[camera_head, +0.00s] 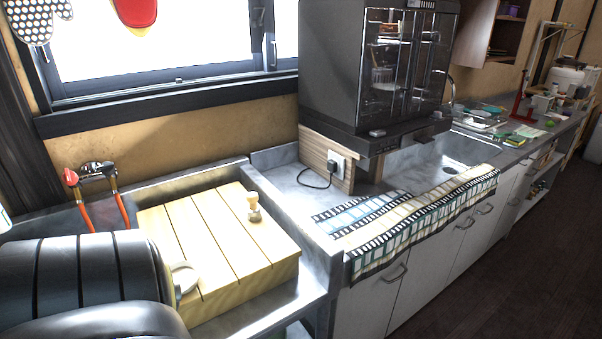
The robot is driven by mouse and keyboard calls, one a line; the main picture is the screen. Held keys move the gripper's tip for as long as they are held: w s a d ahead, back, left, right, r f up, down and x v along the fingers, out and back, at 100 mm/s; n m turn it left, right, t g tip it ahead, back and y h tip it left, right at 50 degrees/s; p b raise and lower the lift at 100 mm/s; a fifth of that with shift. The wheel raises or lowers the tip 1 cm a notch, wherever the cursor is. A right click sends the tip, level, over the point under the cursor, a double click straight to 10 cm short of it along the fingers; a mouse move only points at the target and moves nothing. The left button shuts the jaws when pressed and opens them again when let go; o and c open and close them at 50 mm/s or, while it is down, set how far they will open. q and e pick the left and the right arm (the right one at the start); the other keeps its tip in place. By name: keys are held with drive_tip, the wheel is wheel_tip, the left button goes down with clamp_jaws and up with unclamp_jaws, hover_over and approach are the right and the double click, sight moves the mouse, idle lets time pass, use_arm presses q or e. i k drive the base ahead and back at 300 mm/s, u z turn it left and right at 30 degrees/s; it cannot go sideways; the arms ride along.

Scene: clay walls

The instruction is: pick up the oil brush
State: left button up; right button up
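A small pale wooden item, which looks like the oil brush (254,207), stands upright on a slatted wooden block (190,235) in the camera_head view. It sits near the right side of the block's top, with clear space around it. Its bristles cannot be made out at this size.
A stone rim surrounds the block. A checked cloth (410,225) and a dark glass-fronted oven (375,70) are to the right.

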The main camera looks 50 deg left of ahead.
sight(253, 211)
drive_tip(key=i, duration=1.35)
drive_tip(key=u, duration=4)
